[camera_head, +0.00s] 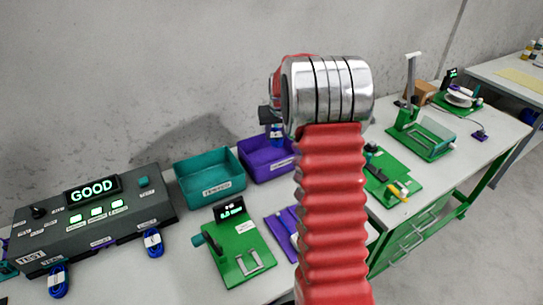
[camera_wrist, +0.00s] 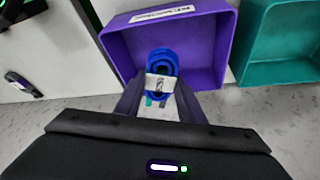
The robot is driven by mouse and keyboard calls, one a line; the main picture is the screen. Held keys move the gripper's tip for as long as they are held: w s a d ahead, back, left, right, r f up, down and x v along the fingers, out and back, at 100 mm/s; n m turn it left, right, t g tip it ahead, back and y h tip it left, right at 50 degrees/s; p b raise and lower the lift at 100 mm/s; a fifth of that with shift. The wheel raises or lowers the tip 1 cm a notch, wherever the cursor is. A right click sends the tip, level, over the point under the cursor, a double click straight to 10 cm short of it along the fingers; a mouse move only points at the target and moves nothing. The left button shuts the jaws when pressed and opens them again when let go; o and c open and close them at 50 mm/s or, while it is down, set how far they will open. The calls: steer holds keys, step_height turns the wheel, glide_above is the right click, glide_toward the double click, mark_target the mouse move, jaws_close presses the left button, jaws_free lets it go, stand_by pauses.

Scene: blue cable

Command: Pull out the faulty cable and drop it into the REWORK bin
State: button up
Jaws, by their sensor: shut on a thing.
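My gripper (camera_wrist: 160,88) is shut on a coiled blue cable (camera_wrist: 161,66) with a white tag around it. The cable shows in front of the purple bin (camera_wrist: 215,75) in the wrist view, over the bin's near edge and interior. The bin bears a white label that I cannot read surely. In the head view, the purple bin (camera_head: 262,168) stands at the back of the bench, and the held cable (camera_head: 277,132) shows above it, partly hidden by my arm. Exact height above the bin is unclear.
A teal bin (camera_head: 210,180) stands beside the purple one. A dark test box (camera_head: 95,218) shows a green GOOD sign, with blue cables (camera_head: 153,242) at its front edge. A green fixture (camera_head: 240,253) stands in front of the bins. Other green fixtures (camera_head: 425,138) stand at the right.

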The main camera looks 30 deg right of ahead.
steer(key=shift+f, duration=1.95)
steer(key=o, duration=1.1)
steer(key=shift+r, duration=0.2)
steer(key=v, duration=1.3)
steer(key=shift+s+r, duration=0.1)
steer(key=shift+s, duration=0.1)
